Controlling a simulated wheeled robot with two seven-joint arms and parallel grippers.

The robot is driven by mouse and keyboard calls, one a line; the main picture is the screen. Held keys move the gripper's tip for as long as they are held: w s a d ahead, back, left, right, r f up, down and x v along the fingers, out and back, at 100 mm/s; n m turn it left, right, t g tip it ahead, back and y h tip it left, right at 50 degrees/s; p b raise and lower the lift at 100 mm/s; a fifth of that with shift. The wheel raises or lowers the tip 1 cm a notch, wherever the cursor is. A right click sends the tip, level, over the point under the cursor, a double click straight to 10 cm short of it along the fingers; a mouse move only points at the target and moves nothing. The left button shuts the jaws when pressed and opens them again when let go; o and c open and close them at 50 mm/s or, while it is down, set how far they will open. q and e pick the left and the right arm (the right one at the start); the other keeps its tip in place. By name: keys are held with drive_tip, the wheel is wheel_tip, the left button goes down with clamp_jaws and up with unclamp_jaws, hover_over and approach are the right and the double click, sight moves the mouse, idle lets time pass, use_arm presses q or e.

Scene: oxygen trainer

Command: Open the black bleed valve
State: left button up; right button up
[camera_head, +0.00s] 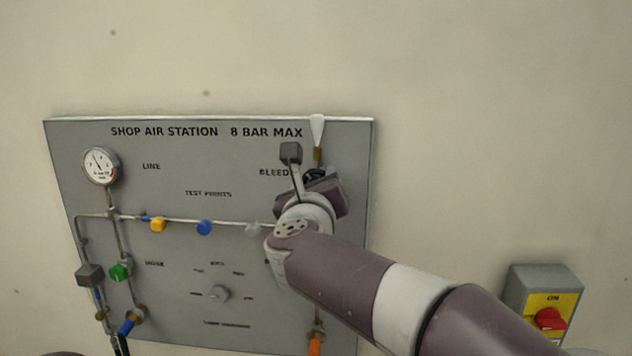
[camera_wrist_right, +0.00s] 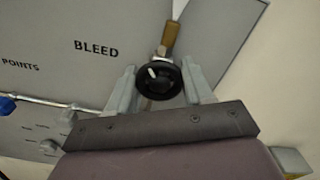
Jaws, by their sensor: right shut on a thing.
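The black bleed valve is a round black handwheel (camera_wrist_right: 159,80) with a small white mark, below the brass fitting (camera_wrist_right: 170,40) and right of the BLEED label in the right wrist view. My right gripper (camera_wrist_right: 160,84) has one finger on each side of the handwheel and is shut on it. In the head view my right gripper (camera_head: 318,182) is at the upper right of the panel, and my wrist hides most of the handwheel. My left gripper is not in view.
A switch box with a red knob (camera_head: 550,319) is at right. Bare wall surrounds the panel.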

drive_tip(key=n+p, duration=0.1)
drive_tip(key=n, duration=0.2)
drive_tip(key=shift+f+n, duration=0.15)
drive_tip(key=shift+n, duration=0.25)
drive_tip(key=n+p, duration=0.1)
drive_tip(key=n, duration=0.2)
drive_tip(key=shift+n, duration=0.3)
drive_tip(key=n+p, duration=0.2)
drive_tip(key=n, duration=0.1)
drive_tip(key=shift+n, duration=0.3)
drive_tip(key=n+p, duration=0.2)
drive_tip(key=n, duration=0.2)
drive_tip(key=shift+n+p, duration=0.3)
drive_tip(key=shift+p, duration=0.1)
drive_tip(key=n+p, duration=0.1)
drive_tip(key=n, duration=0.1)
drive_tip(key=n+p, duration=0.3)
drive_tip(key=n, duration=0.1)
drive_tip(key=shift+r, duration=0.3)
drive_tip(key=n+p, duration=0.4)
drive_tip(key=n, duration=0.2)
drive_tip(key=shift+n, duration=0.3)
drive_tip(key=shift+r, duration=0.1)
